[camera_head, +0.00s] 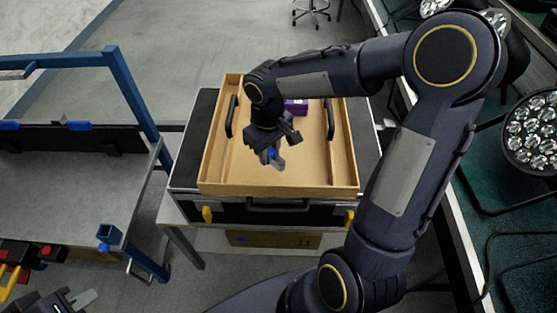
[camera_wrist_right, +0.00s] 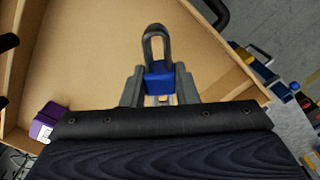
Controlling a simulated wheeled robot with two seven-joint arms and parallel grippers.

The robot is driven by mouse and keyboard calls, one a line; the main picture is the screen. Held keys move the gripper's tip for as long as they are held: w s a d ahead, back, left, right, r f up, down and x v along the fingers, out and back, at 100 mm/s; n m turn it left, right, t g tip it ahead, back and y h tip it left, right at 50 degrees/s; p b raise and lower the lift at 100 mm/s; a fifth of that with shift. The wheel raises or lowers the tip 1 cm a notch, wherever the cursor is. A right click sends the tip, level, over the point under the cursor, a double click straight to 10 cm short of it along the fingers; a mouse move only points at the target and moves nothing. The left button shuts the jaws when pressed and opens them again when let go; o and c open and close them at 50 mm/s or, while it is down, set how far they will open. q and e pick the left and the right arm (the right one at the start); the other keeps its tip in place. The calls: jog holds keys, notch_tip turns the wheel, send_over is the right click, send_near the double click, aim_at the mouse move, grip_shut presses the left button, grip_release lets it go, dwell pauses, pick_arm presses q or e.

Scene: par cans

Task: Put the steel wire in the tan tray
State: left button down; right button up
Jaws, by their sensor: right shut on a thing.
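The tan tray (camera_head: 225,187) is a shallow box with two dark handles, lying on a black case. Its floor and walls fill much of the right wrist view (camera_wrist_right: 100,35). My right gripper (camera_head: 274,158) is over the tray, pointing down. In the right wrist view its fingers (camera_wrist_right: 160,88) are shut on the blue part of a grey looped piece, which I take for the steel wire (camera_wrist_right: 154,42). I cannot tell whether the wire touches the tray floor. My left gripper (camera_head: 82,299) is partly visible at the lower left, away from the tray; its opening is unclear.
A purple box (camera_head: 296,107) lies at the tray's back. The black case (camera_head: 185,165) stands under the tray. A blue-framed cart (camera_head: 128,95) is at left, with red and yellow items at its front. A green-topped table (camera_head: 510,240) with lamps (camera_head: 535,130) is at right.

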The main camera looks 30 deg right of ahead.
jog(key=shift+s+d+f, duration=0.25)
jog(key=shift+d+f, duration=0.65)
jog(key=shift+f, duration=0.15)
jog(key=shift+s+d+f, duration=0.1)
jog(key=shift+d+f, duration=0.05)
jog(key=shift+f, duration=0.8)
jog(key=shift+d+f, duration=0.1)
jog(key=shift+f, duration=0.8)
jog(key=shift+f, duration=0.2)
jog(key=o, duration=1)
jog(key=shift+r, duration=0.15)
